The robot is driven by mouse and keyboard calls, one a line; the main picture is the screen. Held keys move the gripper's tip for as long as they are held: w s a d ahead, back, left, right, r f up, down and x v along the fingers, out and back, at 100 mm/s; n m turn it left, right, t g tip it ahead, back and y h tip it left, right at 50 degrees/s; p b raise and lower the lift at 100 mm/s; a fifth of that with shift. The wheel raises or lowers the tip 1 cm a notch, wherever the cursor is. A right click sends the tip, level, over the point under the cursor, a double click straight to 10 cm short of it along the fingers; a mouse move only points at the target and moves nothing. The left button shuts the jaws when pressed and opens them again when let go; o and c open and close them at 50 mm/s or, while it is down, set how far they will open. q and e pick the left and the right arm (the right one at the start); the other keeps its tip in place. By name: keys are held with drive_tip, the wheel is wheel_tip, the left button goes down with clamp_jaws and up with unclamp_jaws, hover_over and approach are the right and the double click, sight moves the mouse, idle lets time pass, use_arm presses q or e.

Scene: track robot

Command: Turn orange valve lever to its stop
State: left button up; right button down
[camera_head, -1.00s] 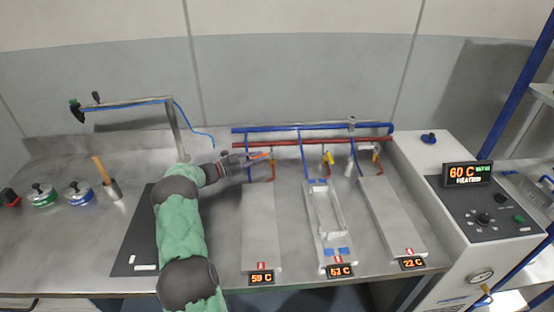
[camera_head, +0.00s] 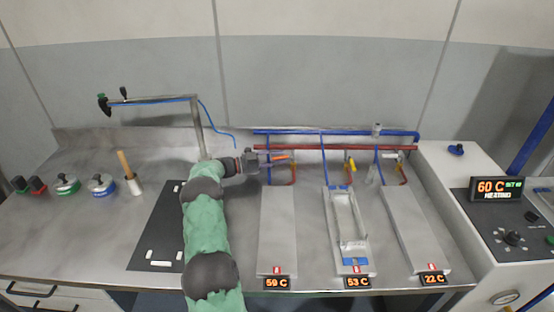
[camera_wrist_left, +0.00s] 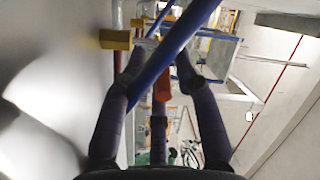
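The orange valve lever (camera_head: 279,157) lies roughly level at the left end of the pipework, above the left metal plate. It also shows in the left wrist view (camera_wrist_left: 163,84), end-on between my fingers. My left gripper (camera_head: 258,162) is at the lever's left end. My right gripper is not in view.
A red pipe (camera_head: 330,147) and a blue pipe (camera_head: 340,132) run along the back. A yellow lever (camera_head: 351,164) and a white lever (camera_head: 390,154) are to the right. A metal stand (camera_head: 198,130) rises behind my left arm. Displays read 59, 53 and 22 C.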

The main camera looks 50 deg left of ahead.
use_arm(q)
drive_tip(key=shift+s+r, duration=0.1)
drive_tip(key=v, duration=1.2)
